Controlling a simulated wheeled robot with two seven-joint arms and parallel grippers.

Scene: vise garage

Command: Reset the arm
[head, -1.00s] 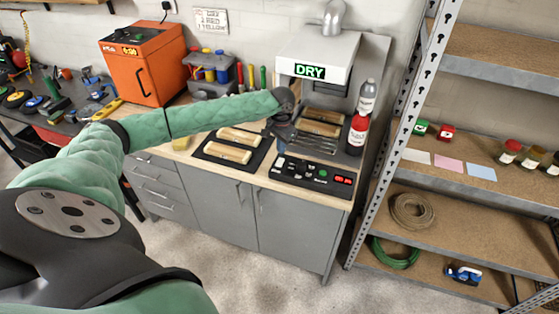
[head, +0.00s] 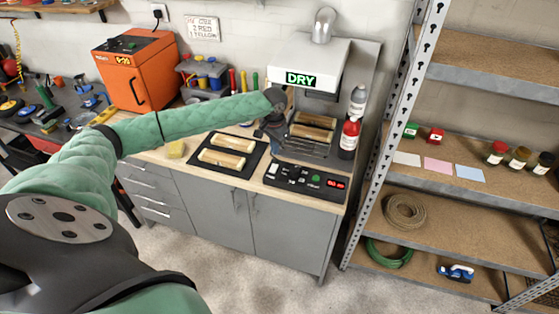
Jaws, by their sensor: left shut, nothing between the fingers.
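My left arm, in a green sleeve, reaches from the left across the workbench (head: 166,155). Its gripper (head: 272,140) is at the left front of the drying station (head: 329,63), whose sign reads DRY. The gripper is small and dark here; it is shut with nothing in it. Wooden pieces (head: 314,132) lie on the rack under the station's hood. More wooden pieces (head: 227,160) lie on a black mat (head: 253,165) left of the control panel (head: 300,182). My right gripper is not in view.
An orange oven (head: 138,72) stands at the back left. A red bottle (head: 349,138) and a grey bottle (head: 358,102) stand at the station's right. A metal shelf (head: 455,202) with jars, cards and coiled cords is at the right.

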